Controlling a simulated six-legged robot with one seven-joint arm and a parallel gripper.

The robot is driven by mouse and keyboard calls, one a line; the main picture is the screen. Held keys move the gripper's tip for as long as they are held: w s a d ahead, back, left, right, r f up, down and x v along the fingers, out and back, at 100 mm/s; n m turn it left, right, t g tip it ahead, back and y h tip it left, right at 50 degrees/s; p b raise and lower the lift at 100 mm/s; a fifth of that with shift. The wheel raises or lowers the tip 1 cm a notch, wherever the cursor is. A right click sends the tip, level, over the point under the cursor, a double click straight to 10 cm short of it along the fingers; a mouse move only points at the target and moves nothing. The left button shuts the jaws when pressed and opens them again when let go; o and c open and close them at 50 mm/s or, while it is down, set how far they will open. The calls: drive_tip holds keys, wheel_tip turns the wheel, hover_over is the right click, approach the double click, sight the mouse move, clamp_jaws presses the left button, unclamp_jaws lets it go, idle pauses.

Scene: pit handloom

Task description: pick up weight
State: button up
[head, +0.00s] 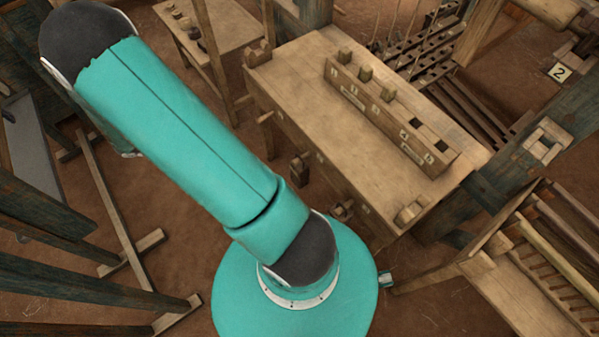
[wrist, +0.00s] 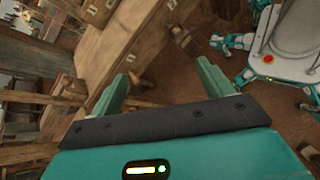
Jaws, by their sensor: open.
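My gripper (wrist: 160,86) shows in the wrist view with its two green fingers wide apart and nothing between them. In the head view my arm fills the middle left and my gripper does not show. I cannot tell for sure which thing is the weight. A small wooden block (head: 299,168) shows by the front side of the bench in the head view, with a similar wooden piece (head: 342,210) lower right. A brown wooden piece (wrist: 180,37) also shows at the bench side in the wrist view, beyond the fingers and apart from them.
The wooden bench (head: 290,70) carries a slotted block rack (head: 392,118) with several wooden blocks in or on it. A small table (head: 232,18) with small items stands at the back left. A slatted wooden frame (head: 520,285) stands at the right. Brown floor (head: 150,190) lies between.

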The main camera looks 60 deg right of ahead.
drive_tip(key=s+d+f+n+g+h, duration=0.1)
drive_tip(key=s+d+f+n+h, duration=0.1)
drive_tip(key=f, duration=0.5)
drive_tip(key=s+d+f+n+g+h, duration=0.1)
drive_tip(key=s+d+f+n+h, duration=0.1)
drive_tip(key=f, duration=0.5)
drive_tip(key=n+t+h, duration=0.2)
drive_tip(key=n+h, duration=0.2)
drive_tip(key=n, duration=0.1)
approach(293, 174)
drive_tip(key=d, duration=0.1)
drive_tip(key=x, duration=0.8)
drive_tip(key=shift+s+r, duration=0.1)
drive_tip(key=shift+s, duration=0.15)
drive_tip(key=x, duration=0.4)
drive_tip(key=shift+s, duration=0.4)
drive_tip(key=shift+s+d, duration=0.2)
drive_tip(key=shift+d, duration=0.25)
drive_tip(key=c, duration=1.3)
drive_tip(key=shift+c, duration=0.2)
